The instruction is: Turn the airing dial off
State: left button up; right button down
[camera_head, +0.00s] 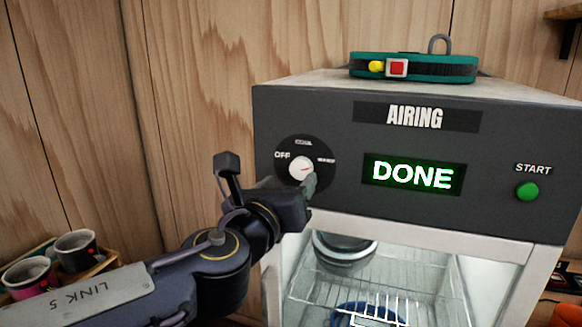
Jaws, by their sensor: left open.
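The airing dial (300,166) is a white knob on a round black plate at the left of the grey front panel. The word OFF stands at the plate's left, with smaller labels above and at the right. A small red mark shows on the knob, but I cannot tell surely which label it points to. My left gripper (309,186) is open at the dial's lower right edge and partly covers it. I cannot tell whether it touches the knob. My right gripper is not in view.
The airing cabinet (520,105) shows a lit DONE display (413,175) and a green START button (527,191). A green strap with a red buckle (397,68) lies on top. Wire racks (400,275) hold items inside. Mugs (75,250) stand at the lower left.

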aim_at(299, 169)
pick_arm(q)
jog(key=x, duration=0.6)
jog(key=shift+p, duration=0.4)
jog(key=shift+a, duration=0.1)
